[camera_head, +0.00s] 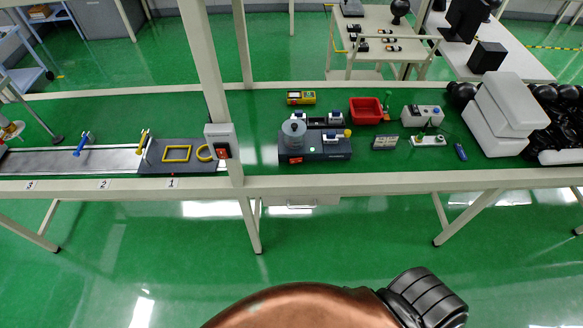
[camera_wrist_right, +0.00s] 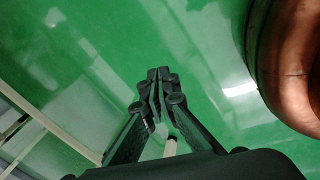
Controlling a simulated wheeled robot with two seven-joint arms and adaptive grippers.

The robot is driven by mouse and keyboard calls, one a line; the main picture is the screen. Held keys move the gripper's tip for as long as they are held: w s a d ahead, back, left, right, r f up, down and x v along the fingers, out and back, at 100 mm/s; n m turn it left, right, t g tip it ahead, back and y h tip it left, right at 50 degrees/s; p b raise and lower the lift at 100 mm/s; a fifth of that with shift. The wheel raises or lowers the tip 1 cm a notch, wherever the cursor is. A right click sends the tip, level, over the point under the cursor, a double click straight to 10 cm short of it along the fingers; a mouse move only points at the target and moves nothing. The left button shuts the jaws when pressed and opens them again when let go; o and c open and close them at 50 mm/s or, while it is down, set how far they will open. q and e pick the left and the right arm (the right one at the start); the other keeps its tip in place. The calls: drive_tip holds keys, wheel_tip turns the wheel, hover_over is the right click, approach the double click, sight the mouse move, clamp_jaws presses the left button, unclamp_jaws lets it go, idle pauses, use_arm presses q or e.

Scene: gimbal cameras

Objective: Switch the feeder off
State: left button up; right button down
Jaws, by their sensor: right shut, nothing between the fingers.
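The feeder (camera_head: 335,152) looks to be the dark grey unit with a round clear bowl (camera_head: 293,132) on the green bench in the head view. A red switch (camera_head: 295,160) sits at the left of its front face, and a small green light (camera_head: 312,149) glows on it. The switch's position is too small to tell. My right gripper (camera_wrist_right: 158,75) shows in the right wrist view, shut and empty above the green floor, away from the feeder. My left gripper is in neither view.
A post carries a grey box with another red switch (camera_head: 222,151), left of the feeder. A red bin (camera_head: 366,110), a yellow device (camera_head: 301,98) and white boxes (camera_head: 500,115) stand on the bench. The bench's front rail (camera_head: 350,182) runs before the feeder.

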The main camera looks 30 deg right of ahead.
sight(290, 161)
drive_tip(key=w+d+r+n+t+h, duration=0.2)
drive_tip(key=w+r+n, duration=0.1)
drive_tip(key=w+r, duration=0.65)
drive_tip(key=w+d+r+n+t+h+b, duration=0.15)
drive_tip(key=w+r+n+t, duration=0.35)
drive_tip(key=r, duration=0.8)
drive_tip(key=w+d+r+n+h+p, duration=0.1)
drive_tip(key=w+r+n+h, duration=0.1)
drive_tip(key=w+r, duration=0.85)
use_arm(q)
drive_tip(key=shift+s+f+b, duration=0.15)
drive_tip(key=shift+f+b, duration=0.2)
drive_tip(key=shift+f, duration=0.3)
use_arm(e)
drive_tip(key=w+a+r+n+t, duration=0.2)
drive_tip(key=a+r+n+t, duration=0.1)
drive_tip(key=r+n, duration=0.4)
drive_tip(key=w+a+r+n+t, duration=0.3)
drive_tip(key=a+r+n, duration=0.3)
drive_tip(key=r, duration=0.4)
drive_tip(key=shift+w+n+t, duration=0.2)
drive_tip(key=shift+n+t, duration=0.4)
drive_tip(key=shift+n, duration=0.1)
drive_tip(key=shift+w+r+y, duration=0.1)
drive_tip(key=shift+y, duration=0.15)
